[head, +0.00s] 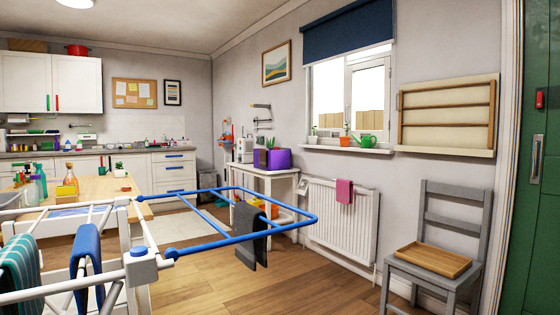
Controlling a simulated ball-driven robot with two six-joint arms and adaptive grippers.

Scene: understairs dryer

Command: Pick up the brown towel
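I see no towel that is clearly brown. A dark grey cloth (246,236) hangs over the blue wing of the drying rack (290,228). A blue towel (86,262) and a teal striped towel (20,272) hang on the rack's white bars at the left; the striped one is cut by the picture edge. A pink towel (344,191) hangs on the white radiator (325,219). Neither of my grippers is in view.
A grey chair (437,240) with a wooden tray (432,260) stands at the right, near the green door (537,200). A wooden table (95,188) with bottles is behind the rack. A white side table (270,172) holds a purple box. Wooden floor between rack and chair is clear.

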